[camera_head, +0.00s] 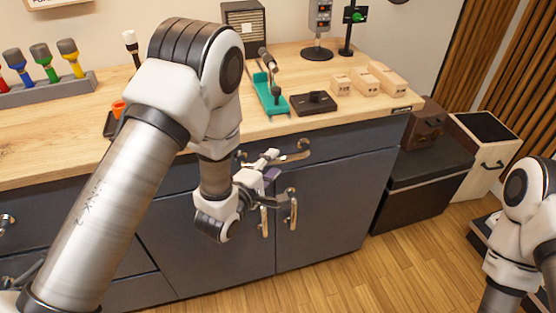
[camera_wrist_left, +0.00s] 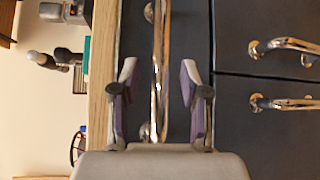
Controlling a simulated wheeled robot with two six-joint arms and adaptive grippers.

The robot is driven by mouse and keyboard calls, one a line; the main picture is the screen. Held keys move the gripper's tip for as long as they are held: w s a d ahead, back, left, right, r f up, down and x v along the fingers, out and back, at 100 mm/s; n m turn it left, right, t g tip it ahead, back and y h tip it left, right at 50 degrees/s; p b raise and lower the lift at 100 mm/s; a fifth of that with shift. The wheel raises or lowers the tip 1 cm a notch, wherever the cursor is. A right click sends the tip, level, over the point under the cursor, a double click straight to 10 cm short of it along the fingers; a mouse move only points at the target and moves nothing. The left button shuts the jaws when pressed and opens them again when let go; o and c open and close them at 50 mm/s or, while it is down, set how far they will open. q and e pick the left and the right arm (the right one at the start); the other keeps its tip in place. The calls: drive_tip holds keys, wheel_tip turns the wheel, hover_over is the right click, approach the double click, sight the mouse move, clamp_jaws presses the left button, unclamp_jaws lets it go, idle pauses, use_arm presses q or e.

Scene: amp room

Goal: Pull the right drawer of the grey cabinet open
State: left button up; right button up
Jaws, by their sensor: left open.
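The grey cabinet (camera_head: 330,215) stands under the wooden worktop. Its right drawer (camera_head: 352,143) looks flush with the front. The drawer's brass bar handle (camera_head: 296,156) runs level along it, partly hidden by my left gripper (camera_head: 271,164). In the left wrist view, turned on its side, the handle (camera_wrist_left: 160,75) lies between the two fingers of my left gripper (camera_wrist_left: 158,92). The fingers are open, one on each side, with gaps to the bar. My right gripper is out of view.
Two doors with upright brass handles (camera_head: 293,209) are below the drawer. The worktop (camera_head: 350,113) holds a teal stand (camera_head: 270,98), a dark block (camera_head: 313,103) and wooden blocks (camera_head: 379,77). Dark boxes (camera_head: 418,188) stand to the right; floor in front is clear.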

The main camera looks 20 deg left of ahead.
use_arm(q)
drive_tip(key=x, duration=0.3)
drive_tip(key=shift+a+f, duration=0.1)
clamp_jaws()
drive_tip(key=shift+s, duration=0.1)
